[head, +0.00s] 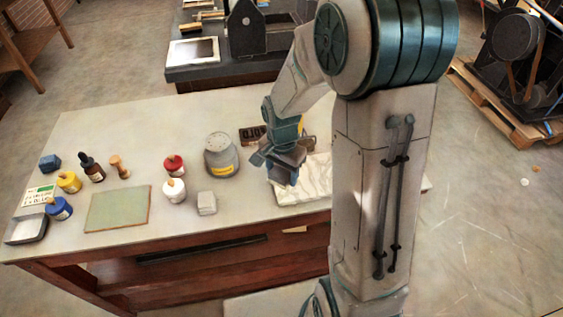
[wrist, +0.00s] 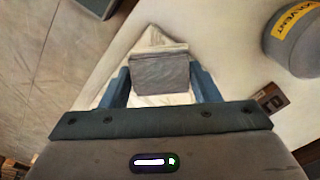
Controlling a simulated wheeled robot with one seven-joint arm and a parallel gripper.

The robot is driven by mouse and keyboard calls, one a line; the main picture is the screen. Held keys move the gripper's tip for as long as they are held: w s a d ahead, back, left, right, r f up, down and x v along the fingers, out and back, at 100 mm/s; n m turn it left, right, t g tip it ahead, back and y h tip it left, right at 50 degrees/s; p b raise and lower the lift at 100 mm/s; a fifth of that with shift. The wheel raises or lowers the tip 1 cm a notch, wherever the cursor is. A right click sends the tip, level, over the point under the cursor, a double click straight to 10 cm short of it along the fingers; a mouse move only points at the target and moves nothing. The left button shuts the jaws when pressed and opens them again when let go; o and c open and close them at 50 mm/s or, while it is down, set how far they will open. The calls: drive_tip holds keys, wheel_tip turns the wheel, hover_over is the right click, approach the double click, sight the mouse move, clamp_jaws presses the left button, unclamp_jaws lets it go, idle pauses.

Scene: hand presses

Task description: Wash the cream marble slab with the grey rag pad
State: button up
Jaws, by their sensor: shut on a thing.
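The cream marble slab (head: 306,186) lies on the table, right of the middle, partly hidden by my arm. In the wrist view, part of the slab (wrist: 150,40) shows around the pad. The grey rag pad (wrist: 160,73) sits between the two fingers of my gripper (wrist: 163,85), which is shut on it. In the head view my gripper (head: 282,172) is over the left part of the slab, pointing down. I cannot tell whether the pad touches the slab.
A grey solvent can (head: 221,158) stands left of my gripper. A light grey block (head: 207,203), white bottle (head: 174,191) and red bottle (head: 174,166) stand nearby. A dark letter plate (head: 253,135) lies behind my gripper. A green panel (head: 118,209) lies further left.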

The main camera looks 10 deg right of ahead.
drive_tip(key=shift+r+p, duration=0.4)
drive_tip(key=shift+r, duration=0.55)
drive_tip(key=shift+w, duration=0.1)
